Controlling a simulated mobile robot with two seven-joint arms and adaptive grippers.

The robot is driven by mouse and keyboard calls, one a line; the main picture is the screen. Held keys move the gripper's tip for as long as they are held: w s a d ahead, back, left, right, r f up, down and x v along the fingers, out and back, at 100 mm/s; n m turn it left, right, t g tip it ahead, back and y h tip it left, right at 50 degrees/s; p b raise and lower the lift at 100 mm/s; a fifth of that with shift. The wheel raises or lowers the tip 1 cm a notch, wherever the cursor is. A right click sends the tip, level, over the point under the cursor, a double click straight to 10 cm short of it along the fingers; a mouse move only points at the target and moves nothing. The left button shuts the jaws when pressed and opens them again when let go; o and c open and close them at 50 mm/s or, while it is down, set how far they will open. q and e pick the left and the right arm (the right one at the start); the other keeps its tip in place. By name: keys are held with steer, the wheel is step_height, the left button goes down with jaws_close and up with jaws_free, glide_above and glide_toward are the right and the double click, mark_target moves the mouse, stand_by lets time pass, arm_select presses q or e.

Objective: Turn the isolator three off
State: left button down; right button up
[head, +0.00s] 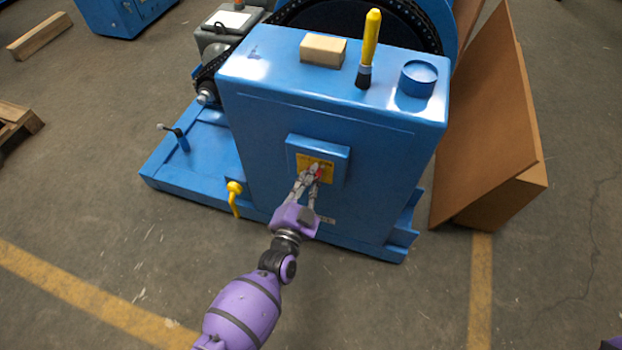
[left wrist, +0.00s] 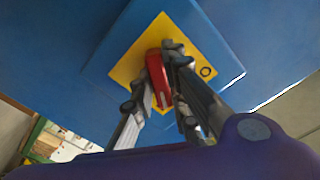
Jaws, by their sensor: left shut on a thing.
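The isolator is a blue box (head: 340,152) with a yellow plate (head: 301,161) on the front of the blue machine housing. A red handle (head: 318,171) sits on the plate, mostly hidden by my fingers in the head view. My left gripper (head: 312,172) is at the plate and shut on the red handle. In the left wrist view the red handle (left wrist: 157,80) stands between the two fingers, tilted a little from the vertical. The yellow plate (left wrist: 146,38) has a small ring mark at its right corner. My right gripper is not in view.
A yellow lever (head: 234,195) hangs on the housing left of the isolator. A wooden block (head: 323,50), a yellow-handled brush (head: 370,42) and a blue cap (head: 418,78) are on top. A brown panel (head: 490,120) leans at the right. The floor in front is clear.

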arm_select(q)
steer(key=n, duration=0.4)
steer(key=shift+n, duration=0.3)
steer(key=n+b, duration=0.1)
steer(key=n, duration=0.2)
steer(key=shift+n, duration=0.3)
steer(key=n, duration=0.3)
steer(key=shift+n+b, duration=0.3)
steer(key=shift+b, duration=0.1)
steer(key=shift+n+b, duration=0.4)
steer(key=shift+n, duration=1.4)
steer(key=c, duration=1.7)
jaws_free()
